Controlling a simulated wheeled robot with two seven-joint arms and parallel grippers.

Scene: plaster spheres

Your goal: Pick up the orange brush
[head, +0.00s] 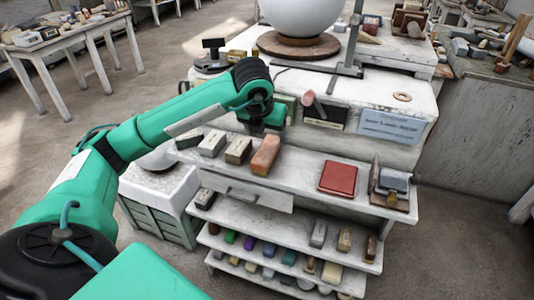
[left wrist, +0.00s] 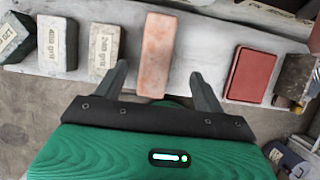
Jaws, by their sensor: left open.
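The orange brush (head: 265,156) shows as a plain orange block lying on the upper shelf of the white stand; I see no bristles. It also shows in the left wrist view (left wrist: 155,50), pointing away from the gripper. My left gripper (left wrist: 161,78) is open and empty, with one dark finger to each side of the block's near end. In the head view my left gripper (head: 266,122) is just behind the block; its fingertips are hidden there. I cannot tell its exact height over the shelf. My right gripper is not in view.
Grey and tan grit blocks (head: 238,150) lie left of the orange one. A red flat block (head: 338,178) and a small box (head: 392,183) lie right. Above, the stand holds a large white sphere (head: 300,15). Lower shelves (head: 270,215) hold several small blocks.

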